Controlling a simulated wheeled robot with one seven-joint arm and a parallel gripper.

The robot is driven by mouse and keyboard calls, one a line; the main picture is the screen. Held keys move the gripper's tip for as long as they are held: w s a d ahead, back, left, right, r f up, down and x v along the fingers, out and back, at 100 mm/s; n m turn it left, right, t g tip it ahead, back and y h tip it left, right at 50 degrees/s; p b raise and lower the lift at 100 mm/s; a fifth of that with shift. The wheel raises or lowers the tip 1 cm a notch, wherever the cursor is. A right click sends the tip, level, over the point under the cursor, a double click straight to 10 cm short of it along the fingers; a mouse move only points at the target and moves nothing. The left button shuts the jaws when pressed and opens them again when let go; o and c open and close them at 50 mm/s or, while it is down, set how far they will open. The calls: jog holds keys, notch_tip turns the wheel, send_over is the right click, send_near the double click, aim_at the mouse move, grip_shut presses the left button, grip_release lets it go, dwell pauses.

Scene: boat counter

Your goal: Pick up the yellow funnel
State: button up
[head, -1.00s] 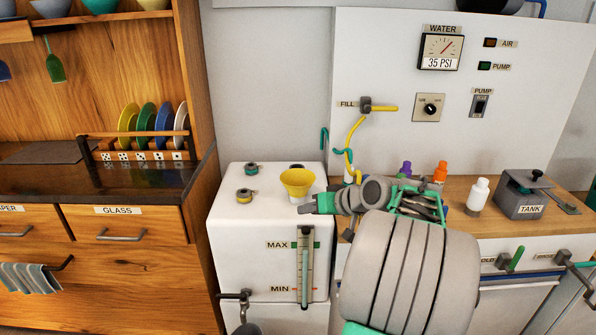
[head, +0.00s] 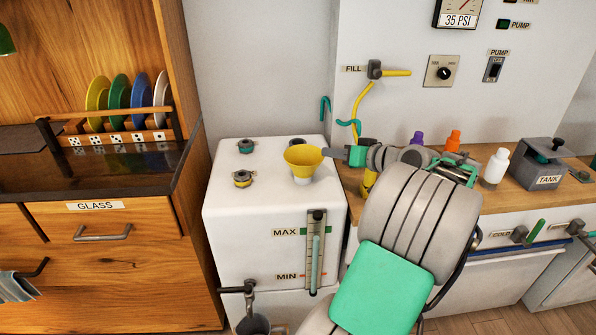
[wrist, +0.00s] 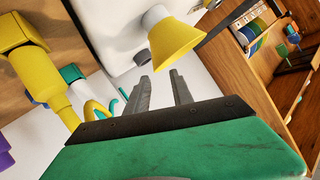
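The yellow funnel (head: 303,160) stands upright, wide mouth up, on top of the white tank (head: 228,190). Its pale lower end shows beneath the yellow cone. My gripper (head: 328,153) is just right of the funnel, near the height of its rim. In the wrist view, the two grey fingers (wrist: 160,88) are apart with nothing between them. The funnel (wrist: 174,38) lies beyond the fingertips there, with a gap showing. The head view does not clearly separate the two fingers.
Small capped fittings (head: 243,178) stand on the tank left of the funnel. A yellow hose (head: 361,100) hangs from the fill tap behind my arm. Bottles (head: 495,166) and a grey tank box (head: 540,165) stand on the counter at right. A plate rack (head: 120,135) is at left.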

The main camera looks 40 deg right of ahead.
aim_at(319, 152)
jog(key=x, duration=0.7)
jog(key=shift+d+f, duration=0.15)
jog(key=shift+f, duration=0.05)
jog(key=shift+c, duration=0.6)
grip_shut()
